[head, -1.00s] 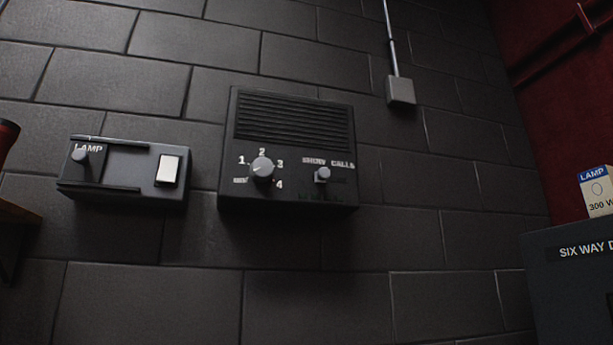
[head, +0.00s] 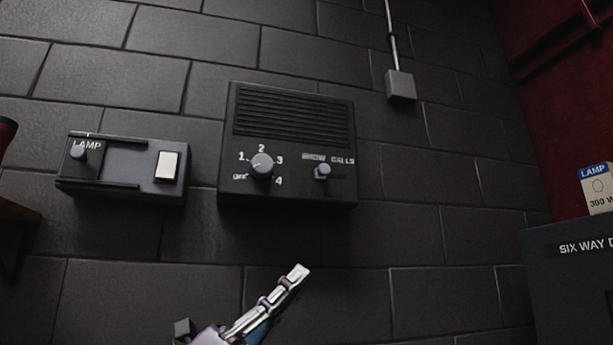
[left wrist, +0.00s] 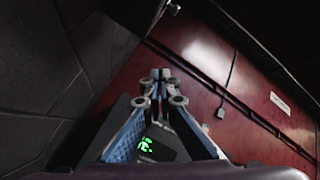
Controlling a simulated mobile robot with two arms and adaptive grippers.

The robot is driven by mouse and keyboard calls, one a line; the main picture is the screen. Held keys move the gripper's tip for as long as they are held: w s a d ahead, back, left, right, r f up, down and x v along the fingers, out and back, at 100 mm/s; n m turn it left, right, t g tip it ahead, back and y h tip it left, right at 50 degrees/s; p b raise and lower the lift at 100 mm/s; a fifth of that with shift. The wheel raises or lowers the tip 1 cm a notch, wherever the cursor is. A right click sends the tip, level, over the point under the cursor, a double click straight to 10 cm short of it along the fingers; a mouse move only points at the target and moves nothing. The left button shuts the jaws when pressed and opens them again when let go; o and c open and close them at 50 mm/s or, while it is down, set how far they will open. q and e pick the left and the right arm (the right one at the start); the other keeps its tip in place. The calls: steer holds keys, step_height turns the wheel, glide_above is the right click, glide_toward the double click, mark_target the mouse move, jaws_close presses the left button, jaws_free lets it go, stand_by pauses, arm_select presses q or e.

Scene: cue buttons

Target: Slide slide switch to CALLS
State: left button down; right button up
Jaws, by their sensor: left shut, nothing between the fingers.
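The slide switch (head: 322,171) is a small grey knob on the lower right of a dark wall box (head: 292,112), under the words SHOW and CALLS. The knob sits toward the left of its slot, nearer SHOW. My left gripper (head: 300,272) rises from the bottom of the head view, below the box and apart from it. It also shows in the left wrist view (left wrist: 160,75), with its fingertips together and nothing between them. My right gripper is in neither view.
A round dial (head: 262,166) with numbers sits left of the switch on the same box. A LAMP box (head: 123,168) with a white rocker (head: 167,166) is further left. A dark cabinet (head: 570,285) with a LAMP carton (head: 597,188) stands at right. The wall below the box is bare.

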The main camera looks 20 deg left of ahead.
mark_target(319, 172)
arm_select(q)
steer(key=s+a+r+m+y, duration=0.5)
steer(key=a+r, duration=0.3)
steer(key=r, duration=0.3)
steer(key=shift+s+r+m, duration=0.2)
steer(key=shift+r+m, duration=0.15)
steer(key=shift+m, duration=0.55)
steer(key=p+x, duration=0.6)
steer(key=x, duration=0.6)
steer(key=shift+w+d+r+p, duration=0.15)
steer(key=shift+d+r+p, duration=0.1)
steer(key=shift+d+p, duration=0.05)
steer(key=shift+w+d+r, duration=0.15)
steer(key=shift+w+d, duration=0.15)
steer(key=shift+w, duration=0.2)
steer(key=shift+d, duration=0.1)
